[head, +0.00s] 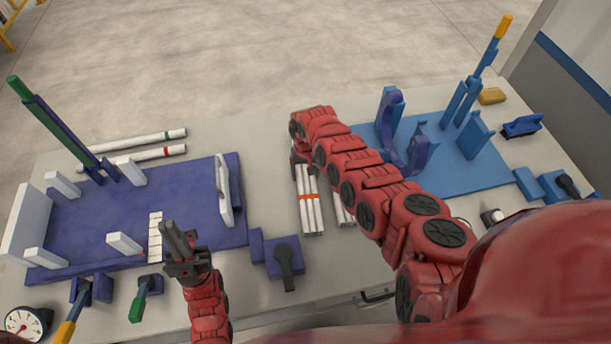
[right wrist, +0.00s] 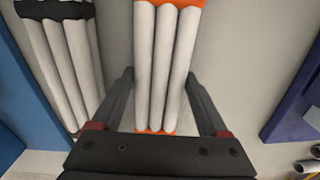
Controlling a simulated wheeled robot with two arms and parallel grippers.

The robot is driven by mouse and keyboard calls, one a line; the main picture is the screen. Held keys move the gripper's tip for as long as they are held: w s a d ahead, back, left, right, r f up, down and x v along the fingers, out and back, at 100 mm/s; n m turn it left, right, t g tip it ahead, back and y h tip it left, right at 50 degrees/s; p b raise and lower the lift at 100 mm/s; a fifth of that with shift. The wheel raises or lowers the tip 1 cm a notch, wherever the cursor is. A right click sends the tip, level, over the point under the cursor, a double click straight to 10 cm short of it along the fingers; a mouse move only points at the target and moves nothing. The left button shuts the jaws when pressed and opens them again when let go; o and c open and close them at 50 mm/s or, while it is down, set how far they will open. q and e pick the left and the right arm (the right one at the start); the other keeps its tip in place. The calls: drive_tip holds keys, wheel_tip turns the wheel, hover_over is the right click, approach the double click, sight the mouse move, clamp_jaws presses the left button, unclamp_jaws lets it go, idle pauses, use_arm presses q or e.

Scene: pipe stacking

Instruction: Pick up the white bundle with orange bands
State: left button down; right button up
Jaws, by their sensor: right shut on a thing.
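The white bundle with orange bands (head: 311,217) lies on the table right of the purple board, its far end under my right arm in the head view. In the right wrist view the bundle (right wrist: 166,60) shows white pipes with an orange band at each end of the visible part. My right gripper (right wrist: 162,85) is shut on it, one finger on each side. In the head view that gripper is mostly hidden by its arm. My left gripper (head: 178,238) hangs over the front edge of the purple board, apart from the bundle; its fingers look close together, but their opening is unclear.
A second white bundle with black bands (right wrist: 62,60) lies beside it, partly hidden by my arm in the head view. The purple board (head: 90,225) with white posts is at left, the blue board (head: 465,175) with upright holders at right. Loose pipes (head: 140,138) lie behind the purple board.

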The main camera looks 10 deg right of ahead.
clamp_jaws()
drive_tip(key=shift+r, duration=0.1)
